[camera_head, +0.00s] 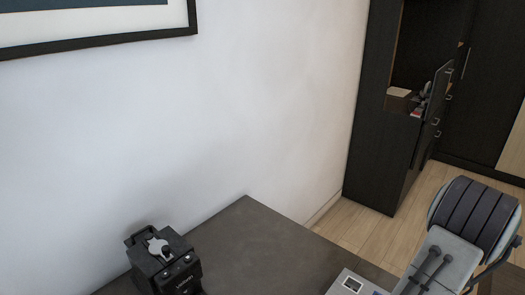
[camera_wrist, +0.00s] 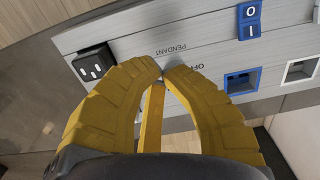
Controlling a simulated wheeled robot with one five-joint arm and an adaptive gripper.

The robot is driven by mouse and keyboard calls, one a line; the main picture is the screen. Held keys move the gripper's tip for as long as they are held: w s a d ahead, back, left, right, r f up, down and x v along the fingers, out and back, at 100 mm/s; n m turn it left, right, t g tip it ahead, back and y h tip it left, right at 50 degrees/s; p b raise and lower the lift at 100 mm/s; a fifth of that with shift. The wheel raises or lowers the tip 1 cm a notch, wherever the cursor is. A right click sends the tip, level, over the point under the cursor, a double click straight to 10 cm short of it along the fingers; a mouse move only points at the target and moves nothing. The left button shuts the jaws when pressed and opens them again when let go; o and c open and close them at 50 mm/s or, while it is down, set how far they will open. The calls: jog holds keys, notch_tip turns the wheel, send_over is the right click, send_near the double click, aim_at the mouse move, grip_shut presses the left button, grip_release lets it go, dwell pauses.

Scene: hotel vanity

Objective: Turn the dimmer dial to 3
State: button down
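A light grey panel (camera_wrist: 130,45) fills the upper part of the wrist view. It bears the printed word PENDANT and, lower, OFF. I cannot make out the dimmer dial or a number 3; the part of the panel behind my fingers is hidden. My gripper (camera_wrist: 162,74) has two yellow ribbed fingers. Their tips come almost together just below the lettering, with nothing visible between them. I cannot tell whether the tips touch the panel. In the head view, a small part of the panel (camera_head: 345,287) shows at the bottom edge.
The panel also bears a black socket-like block (camera_wrist: 95,63), a blue rocker switch (camera_wrist: 249,20), a blue-framed opening (camera_wrist: 242,81) and a white-framed opening (camera_wrist: 299,71). A black device (camera_head: 165,265) stands on the dark tabletop (camera_head: 255,245) by the white wall. Dark cabinets (camera_head: 380,150) stand at the back right.

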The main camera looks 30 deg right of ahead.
jog(key=shift+f+b, duration=1.4)
jog(key=shift+f, duration=0.4)
jog(key=shift+w+d, duration=0.3)
jog(key=shift+w+a+b, duration=0.3)
jog(key=shift+w+b, duration=0.3)
jog(key=shift+b, duration=0.05)
jog(key=shift+w+r, duration=0.15)
jog(key=shift+w, duration=0.15)
dwell(0.5)
jog(key=shift+a+b, duration=0.1)
jog(key=shift+b, duration=0.2)
jog(key=shift+w+a, duration=0.25)
jog(key=shift+w, duration=0.05)
